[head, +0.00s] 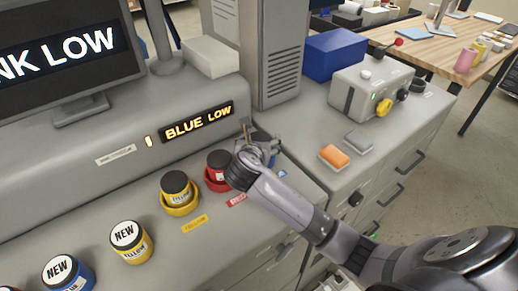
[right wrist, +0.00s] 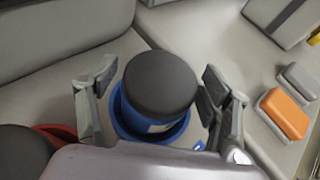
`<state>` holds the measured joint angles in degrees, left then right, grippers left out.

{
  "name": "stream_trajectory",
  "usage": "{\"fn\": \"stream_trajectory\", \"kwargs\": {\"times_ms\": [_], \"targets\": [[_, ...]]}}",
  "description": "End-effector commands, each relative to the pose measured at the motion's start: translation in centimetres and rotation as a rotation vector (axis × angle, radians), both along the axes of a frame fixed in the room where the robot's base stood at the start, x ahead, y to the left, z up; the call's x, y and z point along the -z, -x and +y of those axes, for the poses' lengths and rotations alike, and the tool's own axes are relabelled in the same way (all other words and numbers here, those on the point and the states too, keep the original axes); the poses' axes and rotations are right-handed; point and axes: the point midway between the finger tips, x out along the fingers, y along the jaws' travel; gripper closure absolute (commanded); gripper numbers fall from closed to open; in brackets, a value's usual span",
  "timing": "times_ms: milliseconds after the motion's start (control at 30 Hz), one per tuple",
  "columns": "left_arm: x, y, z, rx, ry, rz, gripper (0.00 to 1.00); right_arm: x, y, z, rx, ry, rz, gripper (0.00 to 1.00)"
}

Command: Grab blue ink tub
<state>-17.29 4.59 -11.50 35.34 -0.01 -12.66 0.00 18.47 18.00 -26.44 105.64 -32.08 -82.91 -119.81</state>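In the right wrist view a blue ink tub (right wrist: 160,85) with a dark grey lid stands upright in a blue ring holder (right wrist: 120,122). My right gripper (right wrist: 157,98) is open, with one finger on each side of the tub and small gaps visible. In the head view my right gripper (head: 262,142) is over the console beside the red tub, and it hides most of the blue tub. A second blue tub (head: 72,277), with a white lid marked NEW, stands at the lower left of the head view. My left gripper is not in view.
A red tub (head: 217,168) and a yellow tub (head: 176,188) stand in holders to the left. A NEW yellow tub (head: 131,242) stands nearer. The display (head: 197,122) reads BLUE LOW. An orange block (head: 334,156) and a grey box (head: 372,92) are to the right.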

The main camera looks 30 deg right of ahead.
Motion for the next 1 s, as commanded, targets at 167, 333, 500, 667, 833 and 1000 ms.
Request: {"fn": "stream_trajectory", "kwargs": {"times_ms": [167,333,500,667,833,1000], "targets": [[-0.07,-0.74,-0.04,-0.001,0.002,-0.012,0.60,-0.02,0.00,0.02,0.000,0.000,0.000,0.42],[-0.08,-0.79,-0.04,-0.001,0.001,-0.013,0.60,-0.02,0.01,0.02,0.000,0.000,0.000,0.53],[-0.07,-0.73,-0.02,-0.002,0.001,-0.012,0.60,-0.03,0.00,0.03,0.000,0.000,0.000,0.65],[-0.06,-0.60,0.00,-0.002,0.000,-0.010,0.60,-0.09,-0.01,0.02,0.000,0.000,-0.001,0.73],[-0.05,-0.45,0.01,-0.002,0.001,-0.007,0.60,-0.10,-0.01,0.02,0.000,0.000,-0.001,0.73],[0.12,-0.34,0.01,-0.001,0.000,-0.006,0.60,-0.67,-0.06,0.02,0.000,-0.001,-0.003,0.73]]}}
